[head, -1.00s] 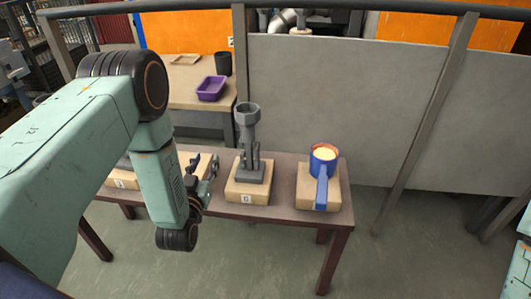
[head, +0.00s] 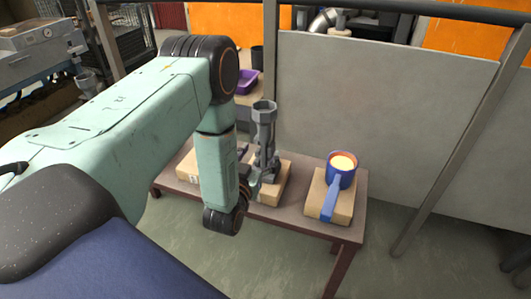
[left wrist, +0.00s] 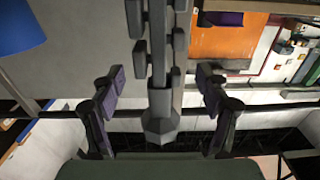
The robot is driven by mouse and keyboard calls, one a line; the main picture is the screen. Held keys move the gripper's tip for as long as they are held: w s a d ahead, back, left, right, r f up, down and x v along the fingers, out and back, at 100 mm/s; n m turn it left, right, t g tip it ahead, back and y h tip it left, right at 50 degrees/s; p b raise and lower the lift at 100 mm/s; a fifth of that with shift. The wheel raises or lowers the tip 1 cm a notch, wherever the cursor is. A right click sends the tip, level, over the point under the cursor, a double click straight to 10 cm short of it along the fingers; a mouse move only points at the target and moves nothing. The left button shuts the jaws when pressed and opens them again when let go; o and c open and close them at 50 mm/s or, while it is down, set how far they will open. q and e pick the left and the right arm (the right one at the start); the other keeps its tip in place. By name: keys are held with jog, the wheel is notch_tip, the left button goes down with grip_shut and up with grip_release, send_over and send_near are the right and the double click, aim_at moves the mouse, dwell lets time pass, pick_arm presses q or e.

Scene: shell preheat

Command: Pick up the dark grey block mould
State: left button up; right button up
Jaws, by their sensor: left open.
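A grey mould (head: 264,135) with a cup-shaped top and a branched stem stands upright on the middle wooden block (head: 271,194) on the brown table. I see no plain block-shaped mould; my left arm hides part of the table. My left gripper (head: 254,178) is open at the mould's lower part, partly hidden by my arm. In the left wrist view the mould (left wrist: 159,100) appears inverted, its stem and cup between the two spread fingers of my left gripper (left wrist: 160,88). Gaps show on both sides, and no contact is visible. My right gripper is out of view.
Another wooden block (head: 187,168) is partly behind my arm. A grey panel (head: 390,110) stands behind the table; a purple tray (head: 246,80) lies beyond.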

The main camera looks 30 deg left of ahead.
aim_at(269, 137)
pick_arm(q)
jog(key=shift+w+r, duration=0.1)
jog(key=shift+w, duration=0.2)
jog(key=b+x, duration=0.2)
jog(key=x, duration=0.4)
jog(key=shift+w+b, duration=0.1)
jog(key=shift+b, duration=0.3)
jog(key=shift+w+a, duration=0.1)
jog(key=shift+w, duration=0.35)
jog(key=shift+c, duration=0.8)
grip_shut()
